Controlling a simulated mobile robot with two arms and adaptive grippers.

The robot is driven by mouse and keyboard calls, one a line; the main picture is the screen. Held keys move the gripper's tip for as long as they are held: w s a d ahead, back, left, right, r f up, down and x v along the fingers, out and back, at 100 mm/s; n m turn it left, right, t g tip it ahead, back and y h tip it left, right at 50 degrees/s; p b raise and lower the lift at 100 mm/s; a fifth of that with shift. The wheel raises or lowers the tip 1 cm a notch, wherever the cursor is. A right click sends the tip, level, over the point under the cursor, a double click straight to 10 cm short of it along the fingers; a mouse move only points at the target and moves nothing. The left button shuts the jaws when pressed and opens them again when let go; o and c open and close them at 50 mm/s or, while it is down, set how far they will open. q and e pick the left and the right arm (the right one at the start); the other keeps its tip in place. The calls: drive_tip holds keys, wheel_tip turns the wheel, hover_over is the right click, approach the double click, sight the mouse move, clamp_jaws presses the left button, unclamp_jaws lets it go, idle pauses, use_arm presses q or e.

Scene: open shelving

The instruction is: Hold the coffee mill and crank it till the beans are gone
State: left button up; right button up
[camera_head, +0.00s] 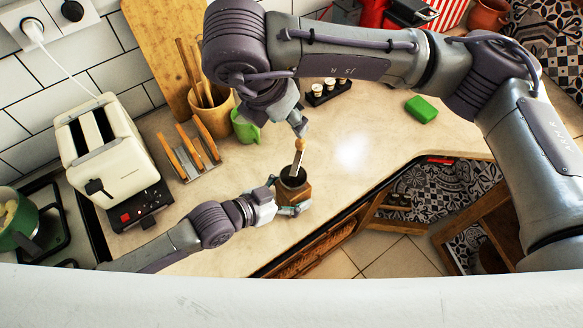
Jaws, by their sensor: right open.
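The coffee mill (290,193) is a small brown wooden box with a dark round top, upright near the counter's front edge. Its crank (299,158) rises from the top toward a light wooden knob (300,145). My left gripper (290,205) comes from the left and has its fingers around the mill's body, closed on it. My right gripper (300,130) hangs from above with its fingertips at the knob, open; I cannot tell whether they touch it. The beans inside the mill cannot be made out.
A green mug (245,127), a utensil pot (213,119) and a rack (191,158) stand behind left. A toaster (108,148) is farther left. A spice stand (328,91) and green sponge (421,109) lie behind right. The counter (385,140) right of the mill is clear.

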use_arm(q)
drive_tip(key=shift+o, duration=0.6)
drive_tip(key=shift+a, duration=0.1)
drive_tip(key=v, duration=1.2)
drive_tip(key=shift+s+f, duration=0.1)
drive_tip(key=shift+f, duration=0.05)
